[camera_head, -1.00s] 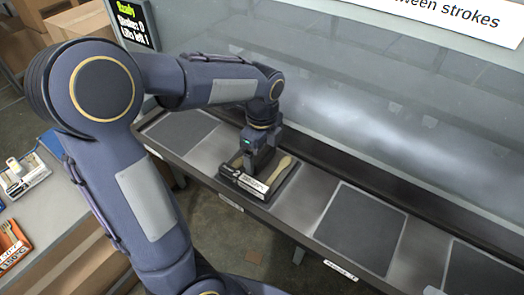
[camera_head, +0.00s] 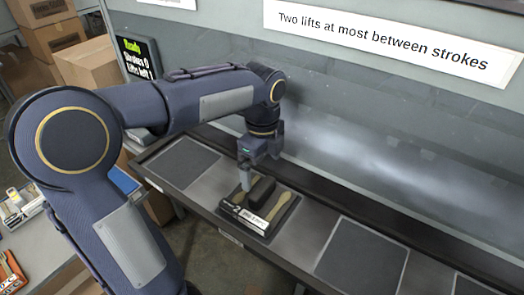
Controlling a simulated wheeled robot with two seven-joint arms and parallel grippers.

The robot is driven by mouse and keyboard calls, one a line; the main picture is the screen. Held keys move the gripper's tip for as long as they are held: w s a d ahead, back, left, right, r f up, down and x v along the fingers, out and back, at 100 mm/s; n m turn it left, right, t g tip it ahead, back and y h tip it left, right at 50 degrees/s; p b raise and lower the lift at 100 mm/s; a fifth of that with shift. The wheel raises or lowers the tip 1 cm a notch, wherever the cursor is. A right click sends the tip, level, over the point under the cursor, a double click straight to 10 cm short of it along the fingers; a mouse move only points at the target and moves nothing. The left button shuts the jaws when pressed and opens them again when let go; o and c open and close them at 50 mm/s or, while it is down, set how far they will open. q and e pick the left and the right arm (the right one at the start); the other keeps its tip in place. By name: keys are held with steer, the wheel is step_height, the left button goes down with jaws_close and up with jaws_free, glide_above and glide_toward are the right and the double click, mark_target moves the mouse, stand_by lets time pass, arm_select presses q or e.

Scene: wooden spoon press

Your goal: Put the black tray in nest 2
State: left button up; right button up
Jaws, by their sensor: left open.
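The black tray (camera_head: 286,216) lies flat on the ledge, at the second nest place from the left. It carries a wooden spoon (camera_head: 278,207), a white label (camera_head: 252,219) and a black upright block (camera_head: 262,191) in the middle. The tray covers the nest pad beneath it, so its exact seating cannot be told. My left gripper (camera_head: 246,184) is open at the tray's back left, close to the black block. Whether a finger touches the block cannot be told. My right gripper is not in view.
Bare dark nest pads show at left (camera_head: 180,162) and right (camera_head: 362,258) of the tray. A screen (camera_head: 138,57) reads Ready, Strokes 0. A sign (camera_head: 388,41) says two lifts at most between strokes. A side table (camera_head: 50,238) holds other trays.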

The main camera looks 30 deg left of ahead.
arm_select(q)
steer(key=s+d+f+n+t+h, duration=0.1)
steer(key=s+d+n+t+h, duration=0.1)
steer(key=s+n, duration=0.6)
steer(key=s+d+f+n+t+h, duration=0.1)
steer(key=s+d+n+t, duration=0.1)
steer(key=s+n, duration=0.7)
steer(key=n+t, duration=0.1)
steer(key=n, duration=0.2)
steer(key=shift+n+t+h+p, duration=0.35)
steer(key=shift+n+t+h, duration=0.05)
